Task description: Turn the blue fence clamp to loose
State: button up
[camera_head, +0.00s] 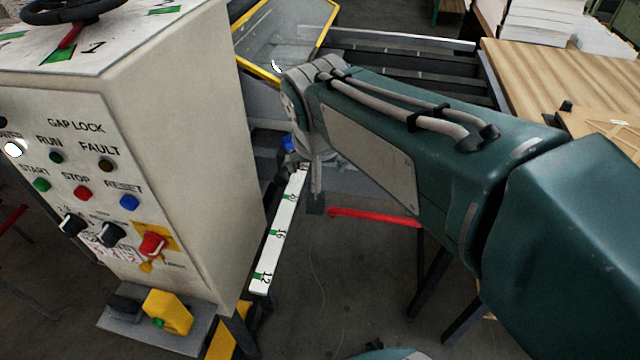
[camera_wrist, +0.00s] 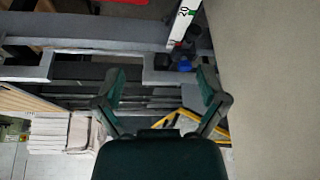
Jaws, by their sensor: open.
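The blue fence clamp (camera_head: 288,143) shows as a small blue part at the far end of the white numbered scale, partly hidden by my wrist in the head view. In the wrist view the blue clamp (camera_wrist: 184,66) lies near the right fingertip, beyond it, beside the end of the scale marked 20. My gripper (camera_wrist: 161,82) is open and empty, its two green fingers spread apart. It appears apart from the clamp. In the head view my gripper (camera_head: 315,192) hangs down just right of the scale and is small. The clamp's turn position cannot be told.
A cream control cabinet (camera_head: 190,150) with knobs and buttons stands close left of the scale (camera_head: 272,240). A yellow-framed clear guard (camera_head: 280,40) is behind. A red bar (camera_head: 375,216) lies right of my gripper. A wooden table (camera_head: 540,75) stands back right.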

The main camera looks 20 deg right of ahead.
aim_at(286, 141)
jog(key=i+l+u, duration=0.35)
jog(key=l+u, duration=0.15)
jog(key=l, duration=0.15)
jog(key=i+l+u, duration=0.2)
jog(key=l, duration=0.2)
jog(key=k, duration=0.1)
